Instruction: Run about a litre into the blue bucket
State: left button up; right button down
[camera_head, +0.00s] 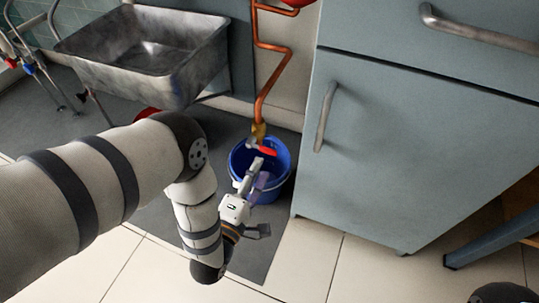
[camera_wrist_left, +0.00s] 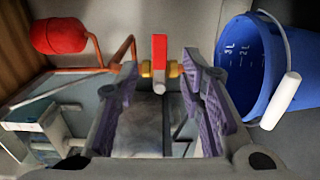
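The blue bucket (camera_head: 284,183) stands on the floor mat under a brass tap (camera_head: 258,131) on a copper pipe. The tap's red lever (camera_head: 267,151) sticks out over the bucket. In the left wrist view the bucket (camera_wrist_left: 243,75) is at the right, with pale marks on its inner wall and a white handle grip. My left gripper (camera_head: 258,168) is over the bucket, close to the lever. In the left wrist view it (camera_wrist_left: 160,68) is open, with the red lever (camera_wrist_left: 159,47) between and beyond its purple fingers. No water stream shows; any water level is unclear. My right gripper is out of view.
A grey metal sink (camera_head: 150,50) is at the upper left. A grey-blue cabinet (camera_head: 400,150) with bar handles stands close right of the bucket. A red rounded vessel (camera_wrist_left: 58,36) shows in the left wrist view. Pale floor tiles (camera_head: 310,260) in front are clear.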

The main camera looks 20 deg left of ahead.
aim_at(267, 152)
pick_arm(q)
jog(key=w+b, duration=0.2)
jog(key=w, duration=0.5)
jog(key=shift+w+d, duration=0.1)
jog(key=shift+w, duration=0.05)
jog(key=shift+r, duration=0.1)
jog(key=shift+c, duration=0.2)
grip_shut()
